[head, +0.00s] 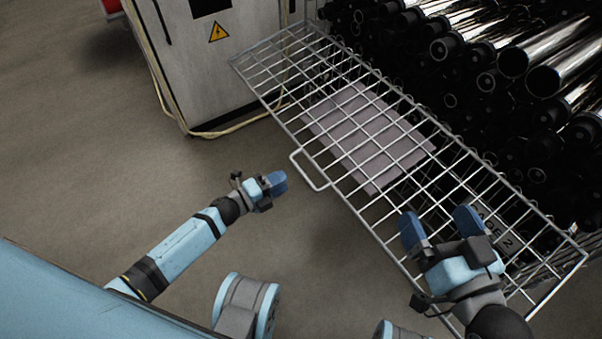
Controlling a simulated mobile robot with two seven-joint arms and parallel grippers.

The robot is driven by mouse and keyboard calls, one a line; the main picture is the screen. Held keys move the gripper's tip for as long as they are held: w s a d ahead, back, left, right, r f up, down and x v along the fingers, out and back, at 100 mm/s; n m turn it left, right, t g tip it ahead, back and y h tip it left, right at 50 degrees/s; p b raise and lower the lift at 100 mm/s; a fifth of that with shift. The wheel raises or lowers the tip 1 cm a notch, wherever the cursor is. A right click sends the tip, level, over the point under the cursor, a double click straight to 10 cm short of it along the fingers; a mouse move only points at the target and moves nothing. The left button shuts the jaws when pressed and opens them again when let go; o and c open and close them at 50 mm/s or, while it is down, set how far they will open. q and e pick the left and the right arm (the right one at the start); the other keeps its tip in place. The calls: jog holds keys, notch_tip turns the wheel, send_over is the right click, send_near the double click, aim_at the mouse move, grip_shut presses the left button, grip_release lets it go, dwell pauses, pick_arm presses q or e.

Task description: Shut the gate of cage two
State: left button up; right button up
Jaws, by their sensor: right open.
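The gate (369,205) of cage two is a long wire-mesh panel. It sticks out from the cage front, folded down away from the stacked tubes, so the cage is open. A wire handle (311,183) is on its outer long edge. A plate reading "CAGE 2" (508,242) shows behind the mesh, partly hidden by my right gripper. My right gripper (440,226) is open, its two blue fingers apart over the near part of the gate; contact is unclear. My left gripper (279,182) is left of the handle, apart from the gate; its fingers overlap in view.
Black and shiny metal tubes (520,60) fill the cage behind the gate. A pale flat sheet (352,130) shows through the mesh. A grey cabinet (205,75) with a warning sign and a cable stands at the back left. The floor (90,150) at left is clear.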

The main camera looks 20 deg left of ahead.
aim_at(301, 170)
pick_arm(q)
jog(key=b+x, duration=0.1)
jog(key=x, duration=0.6)
pick_arm(e)
notch_tip(301, 170, down, 2)
jog(key=shift+w+g, duration=0.1)
jog(key=shift+g, duration=0.2)
pick_arm(q)
grip_shut()
